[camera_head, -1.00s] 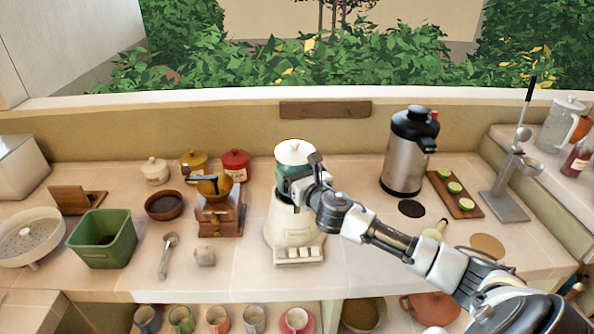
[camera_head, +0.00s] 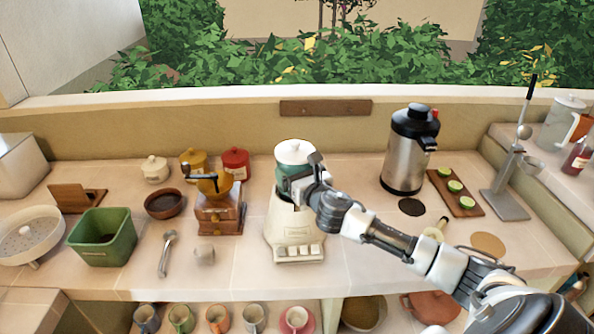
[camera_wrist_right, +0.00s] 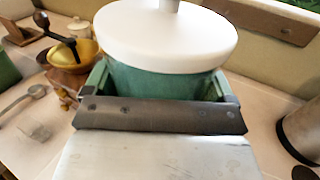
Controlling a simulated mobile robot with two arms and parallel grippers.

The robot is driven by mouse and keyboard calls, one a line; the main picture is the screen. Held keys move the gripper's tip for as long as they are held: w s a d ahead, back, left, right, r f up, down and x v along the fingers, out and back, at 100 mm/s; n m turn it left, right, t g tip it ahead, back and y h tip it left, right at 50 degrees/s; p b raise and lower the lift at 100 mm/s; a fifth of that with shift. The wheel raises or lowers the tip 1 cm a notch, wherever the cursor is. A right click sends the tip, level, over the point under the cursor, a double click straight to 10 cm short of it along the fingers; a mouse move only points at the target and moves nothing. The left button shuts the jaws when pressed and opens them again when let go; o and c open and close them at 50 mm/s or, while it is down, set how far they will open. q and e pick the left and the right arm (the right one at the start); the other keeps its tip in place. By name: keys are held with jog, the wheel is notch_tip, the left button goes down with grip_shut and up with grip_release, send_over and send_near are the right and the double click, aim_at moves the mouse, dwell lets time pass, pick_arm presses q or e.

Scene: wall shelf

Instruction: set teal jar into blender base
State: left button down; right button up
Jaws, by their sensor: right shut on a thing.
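The teal jar (camera_head: 287,186) with a white lid (camera_head: 295,152) stands upright at the top of the cream blender base (camera_head: 293,228) on the counter. My right gripper (camera_head: 307,180) is shut on the jar from the right side. In the right wrist view the teal jar (camera_wrist_right: 165,84) sits between the finger pads (camera_wrist_right: 158,88) under its wide white lid (camera_wrist_right: 165,38). The jar's lower end is hidden, so I cannot tell whether it is fully seated in the base. My left gripper is not in view.
A wooden coffee grinder (camera_head: 220,206) and a spoon (camera_head: 167,252) are left of the base. A steel airpot (camera_head: 402,160) and a board with lime slices (camera_head: 456,192) are to the right. Canisters (camera_head: 236,164) stand behind. The counter right of the base is partly clear.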

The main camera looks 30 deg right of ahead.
dwell(0.3)
jog(key=o, duration=1)
jog(key=shift+s+f, duration=0.2)
jog(key=shift+s, duration=0.1)
jog(key=shift+s+a+r+b, duration=0.15)
jog(key=shift+s+b, duration=0.35)
jog(key=shift+s, duration=1.2)
jog(key=shift+s+a+b, duration=0.25)
jog(key=shift+s+b, duration=0.25)
jog(key=shift+s, duration=1.25)
jog(key=shift+s+a+r+b, duration=0.15)
jog(key=shift+s+b, duration=0.35)
jog(key=shift+s, duration=1.2)
jog(key=shift+f, duration=0.1)
